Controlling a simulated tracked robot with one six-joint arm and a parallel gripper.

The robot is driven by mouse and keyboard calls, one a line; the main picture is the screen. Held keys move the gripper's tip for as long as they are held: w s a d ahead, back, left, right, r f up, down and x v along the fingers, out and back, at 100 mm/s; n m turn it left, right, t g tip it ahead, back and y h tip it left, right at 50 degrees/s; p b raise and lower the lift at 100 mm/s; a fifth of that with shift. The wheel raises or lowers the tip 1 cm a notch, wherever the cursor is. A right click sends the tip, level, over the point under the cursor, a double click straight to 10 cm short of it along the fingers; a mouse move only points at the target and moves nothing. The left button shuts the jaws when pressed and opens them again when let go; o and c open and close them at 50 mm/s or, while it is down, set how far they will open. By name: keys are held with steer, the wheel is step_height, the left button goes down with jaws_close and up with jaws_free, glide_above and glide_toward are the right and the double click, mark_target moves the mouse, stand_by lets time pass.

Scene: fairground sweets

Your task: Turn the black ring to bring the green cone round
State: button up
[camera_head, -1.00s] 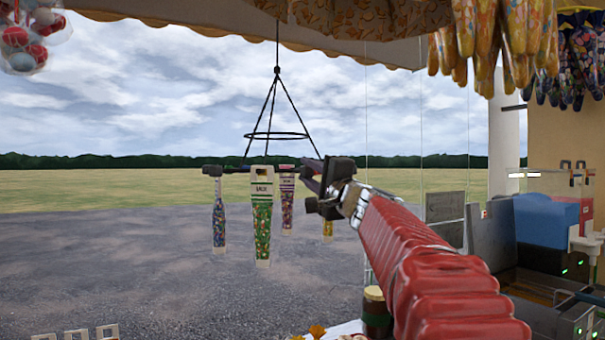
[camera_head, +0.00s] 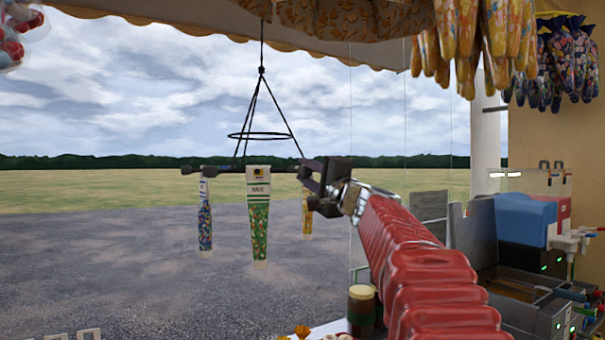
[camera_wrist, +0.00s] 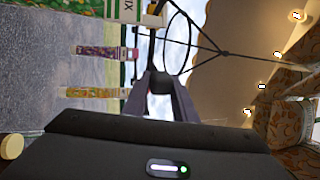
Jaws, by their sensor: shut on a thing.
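The black ring (camera_head: 225,169) hangs level on dark cords and shows nearly edge-on in the head view. The green cone (camera_head: 258,225), with a white "MIX" header, hangs at its near side, left of my gripper. A blue cone (camera_head: 205,222) hangs further left and a yellow cone (camera_head: 307,215) behind my gripper. A purple cone (camera_wrist: 97,52) shows in the wrist view, beside the yellow one. My gripper (camera_head: 306,173) is shut on the ring's right side; its fingertips (camera_wrist: 160,80) hide the exact contact.
A smaller black hoop (camera_head: 270,135) sits higher on the cords. Bagged sweets (camera_head: 465,45) hang at upper right. A counter with a blue box (camera_head: 525,220) and a dark jar (camera_head: 361,310) stands right and below my arm. Open air lies left of the cones.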

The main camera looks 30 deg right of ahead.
steer(key=shift+o, duration=0.2)
steer(key=shift+w+d+f, duration=0.15)
steer(key=shift+d, duration=0.45)
steer(key=shift+w+d+f, duration=0.1)
steer(key=shift+d, duration=0.45)
steer(key=shift+w+d+f, duration=0.15)
steer(key=shift+d, duration=0.6)
steer(key=shift+c, duration=0.2)
steer(key=shift+o, duration=0.3)
steer(key=shift+w+d, duration=0.4)
steer(key=shift+d, duration=0.5)
steer(key=shift+w+d, duration=0.4)
steer(key=shift+d, duration=0.45)
steer(key=shift+w+d, duration=0.4)
steer(key=shift+d, duration=0.5)
